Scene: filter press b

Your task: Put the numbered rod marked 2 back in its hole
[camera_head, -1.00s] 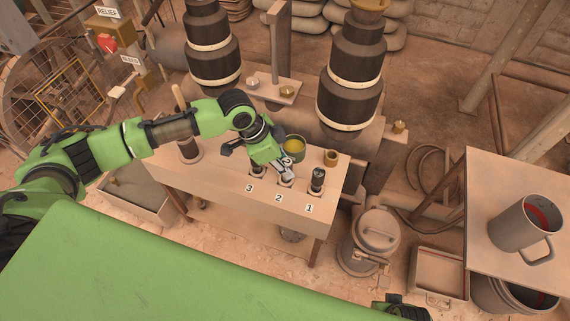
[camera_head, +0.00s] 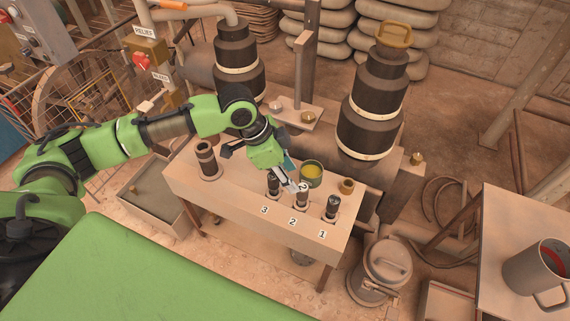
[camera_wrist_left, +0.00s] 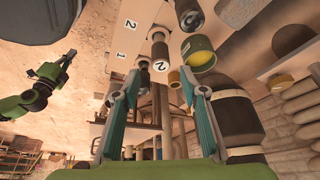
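The numbered rod marked 2 (camera_head: 303,188) stands upright at the bench position labelled 2 (camera_head: 292,222), between its neighbours. My right gripper (camera_wrist_left: 69,56) is small at the wrist view's left.
A green cup with yellow contents (camera_head: 311,174) and a small brass piece (camera_head: 346,186) stand behind the rods. A dark cylinder (camera_head: 207,160) stands at the bench's left. Large black-banded columns rise behind. A grey mug (camera_head: 538,274) is on the right-hand table.

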